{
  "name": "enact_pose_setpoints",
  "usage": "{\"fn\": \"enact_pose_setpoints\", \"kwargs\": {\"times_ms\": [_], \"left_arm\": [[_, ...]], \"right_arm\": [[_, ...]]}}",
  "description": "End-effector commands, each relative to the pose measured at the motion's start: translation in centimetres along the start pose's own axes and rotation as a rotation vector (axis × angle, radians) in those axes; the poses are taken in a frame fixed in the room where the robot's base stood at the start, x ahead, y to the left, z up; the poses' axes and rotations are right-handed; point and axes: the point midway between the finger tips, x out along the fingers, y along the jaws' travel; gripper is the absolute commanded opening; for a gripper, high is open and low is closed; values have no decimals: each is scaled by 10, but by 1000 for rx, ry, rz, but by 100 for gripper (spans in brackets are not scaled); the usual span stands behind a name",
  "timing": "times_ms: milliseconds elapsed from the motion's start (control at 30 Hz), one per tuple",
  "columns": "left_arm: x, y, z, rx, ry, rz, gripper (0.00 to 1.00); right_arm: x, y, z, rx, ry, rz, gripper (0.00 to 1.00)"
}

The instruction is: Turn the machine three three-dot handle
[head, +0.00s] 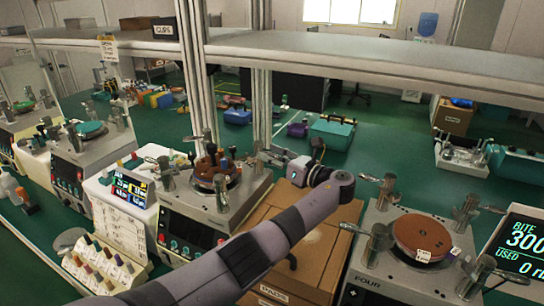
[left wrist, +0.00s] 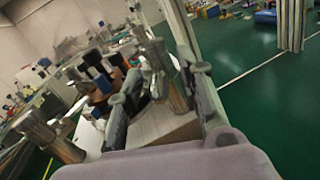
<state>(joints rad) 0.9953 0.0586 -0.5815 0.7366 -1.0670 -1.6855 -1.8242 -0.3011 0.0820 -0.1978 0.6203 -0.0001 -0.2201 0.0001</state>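A lapping machine (head: 215,195) with a brown round plate stands in the middle of the head view, with metal posts and small handles around the plate. My left gripper (head: 266,156) is at the right side of this plate, pointing left towards it. In the left wrist view my left gripper (left wrist: 164,84) has its two dark fingers apart. A metal post (left wrist: 172,88) shows between them; I cannot tell whether they touch it. The dot marks on the handles are too small to read. My right gripper is not in view.
Another machine (head: 415,245) with a brown plate stands at the right, beside a display (head: 522,250). Cardboard boxes (head: 300,240) lie under my left arm. A shelf (head: 370,62) with uprights runs behind the row. More machines (head: 90,155) stand at the left.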

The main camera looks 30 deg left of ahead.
Motion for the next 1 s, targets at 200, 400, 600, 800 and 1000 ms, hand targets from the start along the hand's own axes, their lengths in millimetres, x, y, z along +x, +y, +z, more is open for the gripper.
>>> {"fn": "enact_pose_setpoints", "kwargs": {"times_ms": [200, 400, 600, 800, 1000], "left_arm": [[0, 2, 8, -3, -1, 1, 34], [0, 8, 43, -6, -1, 0, 34], [0, 16, 78, -4, 0, 1, 34], [0, 19, 96, -1, 1, 0, 34], [0, 19, 98, 0, 1, 0, 34]], "right_arm": [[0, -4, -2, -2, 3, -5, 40], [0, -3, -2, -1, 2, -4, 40], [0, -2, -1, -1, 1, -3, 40], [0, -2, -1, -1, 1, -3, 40], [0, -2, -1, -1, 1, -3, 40]]}}
